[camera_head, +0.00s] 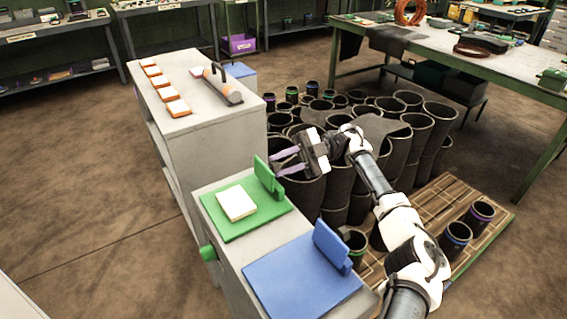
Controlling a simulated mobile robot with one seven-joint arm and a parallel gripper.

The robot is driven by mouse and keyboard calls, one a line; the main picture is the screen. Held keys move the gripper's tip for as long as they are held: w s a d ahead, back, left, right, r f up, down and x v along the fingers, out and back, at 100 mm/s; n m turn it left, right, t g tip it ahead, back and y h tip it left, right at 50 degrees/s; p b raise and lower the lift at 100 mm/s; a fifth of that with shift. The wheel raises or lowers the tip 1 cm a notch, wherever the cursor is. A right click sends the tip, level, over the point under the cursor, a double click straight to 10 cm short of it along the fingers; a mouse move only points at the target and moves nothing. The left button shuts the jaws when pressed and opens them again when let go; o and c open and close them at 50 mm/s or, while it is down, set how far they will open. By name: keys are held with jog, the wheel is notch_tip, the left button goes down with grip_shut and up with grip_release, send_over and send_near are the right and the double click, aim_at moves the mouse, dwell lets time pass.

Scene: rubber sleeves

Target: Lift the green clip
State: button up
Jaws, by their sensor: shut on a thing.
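The green clip (266,178) stands tilted up at the back right edge of a green board (215,229) on the low grey cabinet. A white block (236,203) lies on the board in front of it. My gripper (275,164) reaches in from the right, with its purple fingers at the clip's upper right edge. It is shut on the clip; the exact contact is small and hard to see.
A blue board (290,284) with a blue clip (332,246) lies nearer on the same cabinet. A taller grey cabinet (205,125) stands behind, with orange-and-white blocks. Several dark cylinders (402,165) crowd beyond my gripper. A wooden pallet (440,205) is at right.

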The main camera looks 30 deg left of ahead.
jog(key=o, duration=1)
notch_tip(320, 180, up, 20)
jog(key=b, duration=0.3)
jog(key=shift+f, duration=0.1)
